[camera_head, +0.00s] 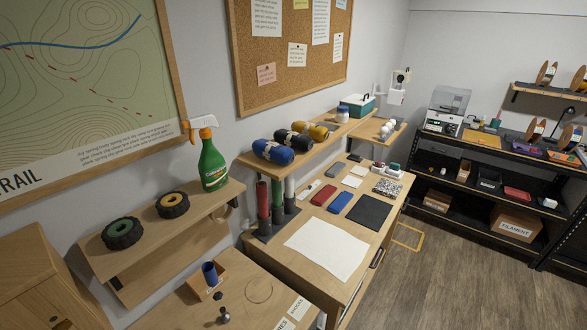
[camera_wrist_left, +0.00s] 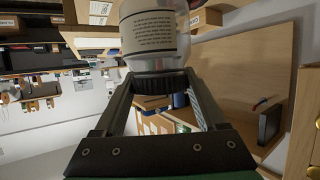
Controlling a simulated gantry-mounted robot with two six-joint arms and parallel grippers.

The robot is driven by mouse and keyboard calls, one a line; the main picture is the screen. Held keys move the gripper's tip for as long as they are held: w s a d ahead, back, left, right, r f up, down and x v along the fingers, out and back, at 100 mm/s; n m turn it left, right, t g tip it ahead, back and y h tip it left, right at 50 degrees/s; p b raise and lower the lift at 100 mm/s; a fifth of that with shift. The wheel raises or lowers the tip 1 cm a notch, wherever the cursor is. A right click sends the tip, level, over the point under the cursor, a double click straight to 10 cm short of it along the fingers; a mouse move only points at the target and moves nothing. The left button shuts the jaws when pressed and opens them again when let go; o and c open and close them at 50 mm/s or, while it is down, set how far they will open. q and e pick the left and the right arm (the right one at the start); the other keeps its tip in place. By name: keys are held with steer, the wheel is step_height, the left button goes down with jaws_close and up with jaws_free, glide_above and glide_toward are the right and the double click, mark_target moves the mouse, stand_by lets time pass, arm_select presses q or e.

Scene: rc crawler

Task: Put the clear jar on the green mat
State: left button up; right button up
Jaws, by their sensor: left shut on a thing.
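The clear jar (camera_wrist_left: 155,65) fills the top middle of the left wrist view. It has a pale printed label and a dark ribbed lid on the end towards my wrist. My left gripper (camera_wrist_left: 158,82) is shut on it around the lid end, and the far end of the jar runs out of the picture. Neither gripper nor the jar in hand shows in the head view. My right gripper is not in view.
A wooden workbench (camera_head: 300,295) carries a white sheet (camera_head: 328,248), a black pad (camera_head: 369,213) and phone-like slabs. A shelf with coloured rolls runs above it. A black rack (camera_head: 450,183) with boxes stands at the right. Open floor (camera_head: 430,280) lies between.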

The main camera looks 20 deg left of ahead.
arm_select(q)
steer(key=w+d+f+m+h, duration=0.1)
steer(key=d+m+h, duration=0.1)
steer(key=d, duration=0.2)
steer(key=w+d+f+m+t+h, duration=0.1)
steer(key=d+f+m+h, duration=0.1)
steer(key=d, duration=0.2)
steer(key=shift+w+f+h, duration=0.25)
steer(key=shift+w+h, duration=0.05)
steer(key=shift+w, duration=0.05)
